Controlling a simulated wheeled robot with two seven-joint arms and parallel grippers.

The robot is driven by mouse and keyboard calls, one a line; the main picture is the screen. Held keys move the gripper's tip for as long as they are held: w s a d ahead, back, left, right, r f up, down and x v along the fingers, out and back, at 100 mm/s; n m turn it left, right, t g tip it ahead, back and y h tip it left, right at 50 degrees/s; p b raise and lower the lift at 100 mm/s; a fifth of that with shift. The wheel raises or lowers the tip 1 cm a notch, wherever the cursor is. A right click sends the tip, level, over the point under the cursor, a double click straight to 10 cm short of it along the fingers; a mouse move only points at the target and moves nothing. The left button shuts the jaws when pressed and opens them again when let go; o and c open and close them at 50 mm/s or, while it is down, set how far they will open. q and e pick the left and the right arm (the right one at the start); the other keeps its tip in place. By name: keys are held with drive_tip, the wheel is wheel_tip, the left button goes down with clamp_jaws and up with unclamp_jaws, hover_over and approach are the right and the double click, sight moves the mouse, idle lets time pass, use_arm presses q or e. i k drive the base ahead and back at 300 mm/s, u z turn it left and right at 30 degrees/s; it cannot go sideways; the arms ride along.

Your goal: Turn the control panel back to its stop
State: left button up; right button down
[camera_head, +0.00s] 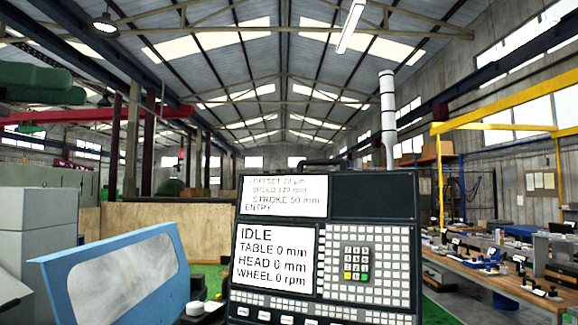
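The control panel (372,235) is a dark, upright box at the centre right, with its face towards me and slightly tilted. Its upper screen (284,196) shows offset, speed and stroke lines. Its lower screen (272,258) reads IDLE with table, head and wheel at 0. A keypad (357,263) with green and yellow keys sits at the right of the face. A small grey and dark shape (203,310) at the bottom, left of the panel, may be my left gripper. Its fingers cannot be made out, nor any contact with the panel. My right gripper is not in view.
A blue cover with a window (125,280) stands at the lower left, with a narrow gap to the panel. A white column (388,115) rises behind the panel. A workbench with tools (515,285) is at the right. A wooden partition (150,227) stands behind.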

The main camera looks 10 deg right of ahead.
sight(378, 211)
drive_tip(key=i, duration=2.55)
drive_tip(key=z, duration=1.5)
